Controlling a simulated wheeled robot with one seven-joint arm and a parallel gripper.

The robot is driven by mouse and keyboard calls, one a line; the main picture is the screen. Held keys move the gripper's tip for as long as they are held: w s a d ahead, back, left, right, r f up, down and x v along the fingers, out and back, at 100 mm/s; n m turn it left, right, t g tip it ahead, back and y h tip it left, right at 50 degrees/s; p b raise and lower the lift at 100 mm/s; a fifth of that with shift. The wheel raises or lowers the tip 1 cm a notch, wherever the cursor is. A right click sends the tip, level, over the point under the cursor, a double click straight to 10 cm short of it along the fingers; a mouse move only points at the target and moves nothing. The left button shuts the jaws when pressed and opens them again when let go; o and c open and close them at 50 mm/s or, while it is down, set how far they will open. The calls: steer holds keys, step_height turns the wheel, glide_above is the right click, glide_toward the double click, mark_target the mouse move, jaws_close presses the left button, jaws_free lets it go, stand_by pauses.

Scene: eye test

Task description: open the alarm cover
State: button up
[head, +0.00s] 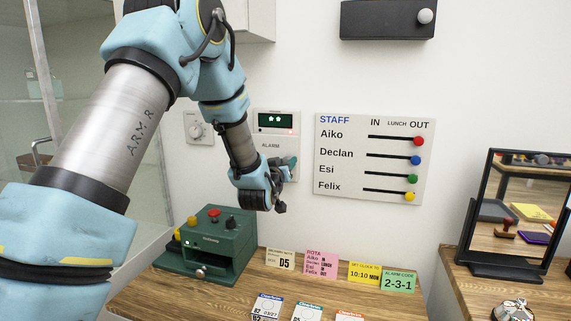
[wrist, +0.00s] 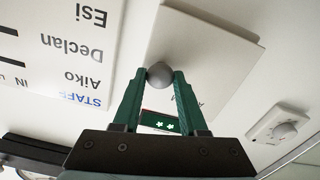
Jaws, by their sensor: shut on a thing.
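The alarm panel (head: 276,122) is a white wall unit with a dark display showing green stars. A small red light glows below the display. The alarm cover (head: 270,146), a white plate marked ALARM, is below them, and my arm hides part of it. The cover also shows upside down in the wrist view (wrist: 205,50), with a round grey knob (wrist: 160,75) on it. My gripper (head: 289,164) is at the cover's lower right. In the wrist view its two green fingers are shut on the knob from both sides. I cannot tell whether the cover stands off the panel.
A staff board (head: 374,158) with coloured sliders hangs close to the right. A dial (head: 198,128) is on the wall to the left. Below, a green machine (head: 208,243) and several note cards, including an alarm code card (head: 398,280) reading 2-3-1, stand on the wooden counter.

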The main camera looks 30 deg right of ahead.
jaws_close()
stand_by(0.8)
